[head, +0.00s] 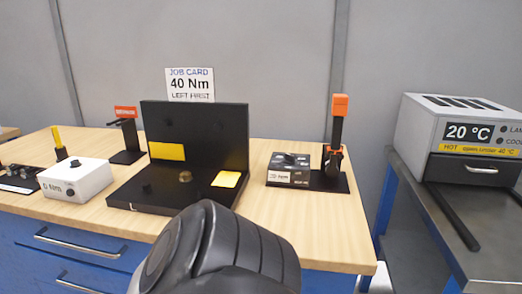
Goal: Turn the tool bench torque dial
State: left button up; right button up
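A wooden-topped tool bench (305,235) with blue drawers carries the task's things. A white box (76,180) marked "0 Nm" stands on its left part, with a small dark knob (75,163) on top. A black box (289,170) on the right part has a dark dial-like piece (290,159) on top and a small white label, too small to read surely. I cannot tell which of the two is the torque dial. A job card (190,85) on the wall reads "40 Nm LEFT FIRST". Neither gripper shows; a dark arm link of mine fills the bottom middle.
A black fixture (195,135) with an upright back plate and yellow labels stands mid-bench. A grey heater (465,135) showing 20 °C sits on a separate table.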

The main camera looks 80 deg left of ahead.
aim_at(289, 159)
jog(key=u, duration=2.65)
